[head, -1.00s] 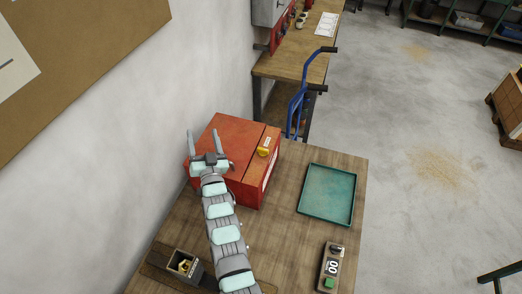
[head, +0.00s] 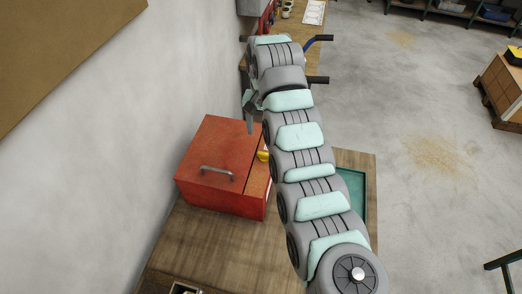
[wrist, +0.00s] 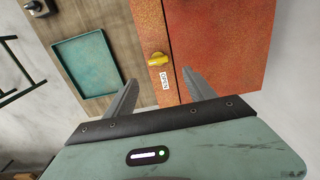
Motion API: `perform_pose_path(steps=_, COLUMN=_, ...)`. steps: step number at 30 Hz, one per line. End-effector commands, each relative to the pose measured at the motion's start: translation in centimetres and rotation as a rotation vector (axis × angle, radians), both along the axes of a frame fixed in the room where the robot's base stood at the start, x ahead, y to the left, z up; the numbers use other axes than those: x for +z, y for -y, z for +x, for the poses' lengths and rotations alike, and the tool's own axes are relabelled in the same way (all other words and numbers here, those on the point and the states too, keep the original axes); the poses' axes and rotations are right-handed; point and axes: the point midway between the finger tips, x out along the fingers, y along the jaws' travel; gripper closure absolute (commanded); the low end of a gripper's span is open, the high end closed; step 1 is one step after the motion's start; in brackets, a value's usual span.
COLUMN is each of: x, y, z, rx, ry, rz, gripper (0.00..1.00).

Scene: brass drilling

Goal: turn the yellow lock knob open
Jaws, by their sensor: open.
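A red box (head: 212,160) with a grey handle (head: 217,171) on its top stands on the wooden table. The yellow lock knob (head: 263,156) sits on the strip along its right side, partly hidden by my arm in the head view. In the wrist view the yellow knob (wrist: 156,58) is in full sight on the orange strip, with a white label (wrist: 164,81) reading "OPEN" beside it. My gripper (wrist: 160,76) is open and empty. Its fingers spread either side of the knob and label in that picture, apparently apart from the knob. In the head view my gripper (head: 250,118) hangs above the box's far edge.
A teal tray (wrist: 85,65) lies on the table beside the box; my arm covers much of it in the head view. A dark knob on a grey base (wrist: 36,8) shows at the wrist view's corner. The wall (head: 165,110) is close on the left. Bare table (head: 205,245) lies in front.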

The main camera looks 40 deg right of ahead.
Motion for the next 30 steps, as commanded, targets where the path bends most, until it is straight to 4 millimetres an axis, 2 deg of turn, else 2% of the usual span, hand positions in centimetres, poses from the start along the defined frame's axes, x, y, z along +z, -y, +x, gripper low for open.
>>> perform_pose_path(steps=5, x=-1.6, y=-0.1, z=-0.5, rx=-0.003, ry=-0.017, rz=0.009, gripper=0.36)
perform_pose_path(steps=15, x=-8.0, y=-0.1, z=-0.6, rx=-0.003, ry=-0.018, rz=0.007, gripper=0.36)
perform_pose_path(steps=18, x=-9.1, y=0.0, z=-0.4, rx=-0.002, ry=-0.013, rz=0.003, gripper=0.36)
perform_pose_path(steps=23, x=-10.3, y=0.0, z=-0.5, rx=-0.002, ry=-0.014, rz=0.005, gripper=0.36)
perform_pose_path(steps=30, x=-10.6, y=0.0, z=-0.3, rx=-0.002, ry=-0.010, rz=0.003, gripper=0.36)
